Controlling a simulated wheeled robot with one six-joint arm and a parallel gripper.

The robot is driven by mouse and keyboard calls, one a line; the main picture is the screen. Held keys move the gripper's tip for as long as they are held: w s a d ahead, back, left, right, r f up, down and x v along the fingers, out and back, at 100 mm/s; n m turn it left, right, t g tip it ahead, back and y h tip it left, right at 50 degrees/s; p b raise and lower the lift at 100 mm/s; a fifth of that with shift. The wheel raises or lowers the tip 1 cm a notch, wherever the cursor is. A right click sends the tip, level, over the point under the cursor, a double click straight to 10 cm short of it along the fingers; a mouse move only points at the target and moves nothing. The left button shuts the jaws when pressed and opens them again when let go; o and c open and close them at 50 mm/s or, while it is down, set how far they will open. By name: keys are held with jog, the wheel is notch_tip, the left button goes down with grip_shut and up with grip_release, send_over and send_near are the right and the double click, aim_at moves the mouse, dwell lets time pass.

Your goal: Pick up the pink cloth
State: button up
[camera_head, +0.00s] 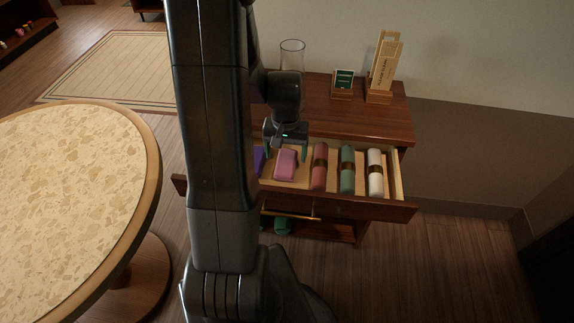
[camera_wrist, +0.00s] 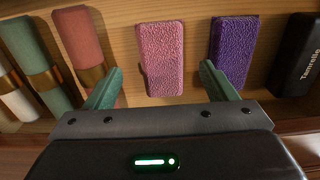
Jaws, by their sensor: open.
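The pink cloth (camera_head: 286,163) is a folded, textured block lying in the open drawer (camera_head: 384,204). It also shows in the wrist view (camera_wrist: 162,58), upper middle, ahead of my fingertips. My gripper (camera_head: 285,152) is over the drawer at the pink cloth. In the wrist view my gripper (camera_wrist: 166,84) has its two green fingers spread, with the pink cloth in line with the gap between them. Nothing is held. I cannot tell whether the fingers touch the cloth.
A purple cloth (camera_wrist: 233,50) lies beside the pink one, with a dark box (camera_wrist: 297,54) beyond it. On the other side are a dusty-red roll (camera_head: 319,166), a green roll (camera_head: 347,168) and a white roll (camera_head: 375,171). A glass (camera_head: 291,55) and wooden stand (camera_head: 383,68) are on the cabinet top.

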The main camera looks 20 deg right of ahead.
aim_at(286, 161)
jog(key=f, duration=0.2)
jog(key=w+f, duration=0.1)
jog(key=f, duration=0.1)
jog(key=shift+w+d+f, duration=0.1)
jog(key=shift+d, duration=0.15)
jog(key=shift+f, duration=0.6)
jog(key=shift+c, duration=0.2)
jog(key=c, duration=1)
